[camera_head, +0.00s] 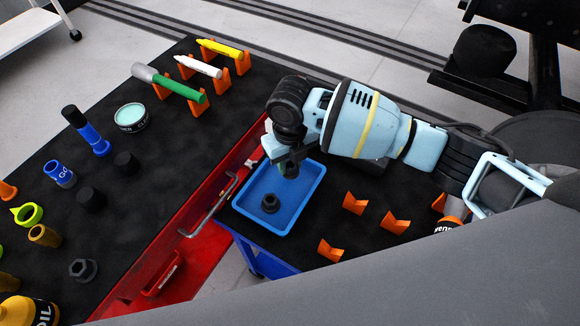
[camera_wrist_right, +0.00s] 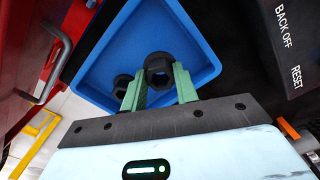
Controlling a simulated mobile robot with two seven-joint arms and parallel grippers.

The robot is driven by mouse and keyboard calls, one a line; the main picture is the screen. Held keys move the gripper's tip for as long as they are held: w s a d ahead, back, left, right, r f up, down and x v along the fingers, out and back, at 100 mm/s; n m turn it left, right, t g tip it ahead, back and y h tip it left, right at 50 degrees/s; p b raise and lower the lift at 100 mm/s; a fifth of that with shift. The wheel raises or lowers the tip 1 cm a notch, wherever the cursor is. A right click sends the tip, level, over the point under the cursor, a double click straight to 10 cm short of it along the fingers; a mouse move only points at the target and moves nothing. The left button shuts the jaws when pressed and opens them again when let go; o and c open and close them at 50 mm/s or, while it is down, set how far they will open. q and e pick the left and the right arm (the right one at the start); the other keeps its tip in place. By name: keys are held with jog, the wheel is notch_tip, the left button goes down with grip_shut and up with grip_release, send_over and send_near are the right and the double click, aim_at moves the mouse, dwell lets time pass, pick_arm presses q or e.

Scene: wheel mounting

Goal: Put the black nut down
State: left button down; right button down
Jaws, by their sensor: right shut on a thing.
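My right gripper (camera_head: 288,172) is over the blue tray (camera_head: 312,195) at its upper left part. In the right wrist view its green fingers (camera_wrist_right: 160,84) are shut on a black nut (camera_wrist_right: 158,68), held with its hole showing. In the head view the held nut is mostly hidden by the gripper. A second black nut (camera_head: 270,203) lies in the tray; in the right wrist view it is partly behind the left finger (camera_wrist_right: 121,84). Another dark nut (camera_head: 83,269) lies on the black tabletop at the left. My left gripper is not in view.
Orange holders (camera_head: 355,203) stand right of the tray. A red drawer with a handle (camera_head: 210,208) lies to its left. The black table (camera_head: 150,190) beyond carries sockets, a tin (camera_head: 131,117), and markers on orange stands. The tray's right half is clear.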

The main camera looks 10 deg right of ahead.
jog(key=shift+w+f, duration=0.15)
jog(key=shift+f, duration=0.7)
jog(key=shift+w+f, duration=0.1)
jog(key=shift+f, duration=0.75)
jog(key=shift+f, duration=0.15)
jog(key=c, duration=1.1)
grip_release()
jog(key=shift+d+r+p, duration=0.1)
jog(key=shift+r+p, duration=0.4)
jog(key=shift+r, duration=5.65)
jog(key=shift+f, duration=0.1)
